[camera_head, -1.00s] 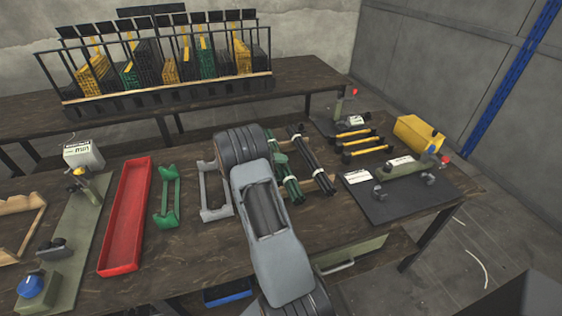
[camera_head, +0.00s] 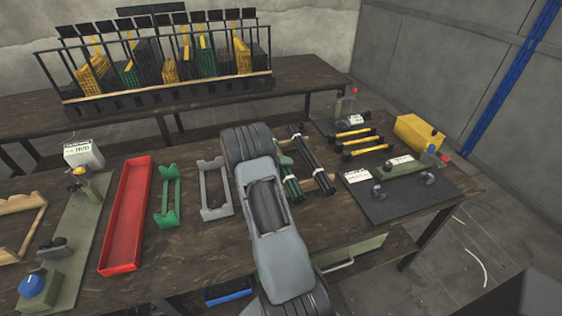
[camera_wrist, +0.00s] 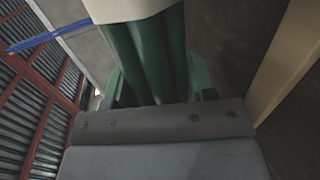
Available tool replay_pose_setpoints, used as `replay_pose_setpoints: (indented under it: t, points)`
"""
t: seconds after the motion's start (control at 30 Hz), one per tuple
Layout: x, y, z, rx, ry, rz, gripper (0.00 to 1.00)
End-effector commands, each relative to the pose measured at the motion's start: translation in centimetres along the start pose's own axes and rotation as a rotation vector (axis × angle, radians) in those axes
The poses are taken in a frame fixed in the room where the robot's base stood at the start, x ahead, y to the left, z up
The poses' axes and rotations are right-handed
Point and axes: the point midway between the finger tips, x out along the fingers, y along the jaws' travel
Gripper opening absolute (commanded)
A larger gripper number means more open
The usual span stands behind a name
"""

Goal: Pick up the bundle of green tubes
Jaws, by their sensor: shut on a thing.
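The bundle of green tubes (camera_head: 291,184) lies on the table beside a bundle of black tubes, partly hidden behind my arm in the head view. In the wrist view the green tubes (camera_wrist: 150,60) run up between my gripper's fingers, with a pale band across them at the top. My gripper (camera_wrist: 158,84) is shut on the green tubes. In the head view the fingers are hidden by my arm. I cannot tell whether the bundle is clear of its wooden support.
Black tubes (camera_head: 312,160) lie close right of the green ones. A grey bracket (camera_head: 214,192), green bracket (camera_head: 169,197) and red tray (camera_head: 126,215) stand to the left. Yellow-and-black tubes (camera_head: 366,149) and a press plate (camera_head: 405,197) are to the right. A rack (camera_head: 165,100) stands behind.

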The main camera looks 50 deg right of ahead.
Motion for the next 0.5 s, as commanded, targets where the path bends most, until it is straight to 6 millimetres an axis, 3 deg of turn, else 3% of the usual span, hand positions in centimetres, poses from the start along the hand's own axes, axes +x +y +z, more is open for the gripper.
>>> replay_pose_setpoints:
  t: [0.27,0.5]
  points:
    - [-0.05,0.17,-0.06,0.004,0.001,0.002,0.0]
    - [-0.07,0.22,-0.06,0.004,0.001,0.001,0.0]
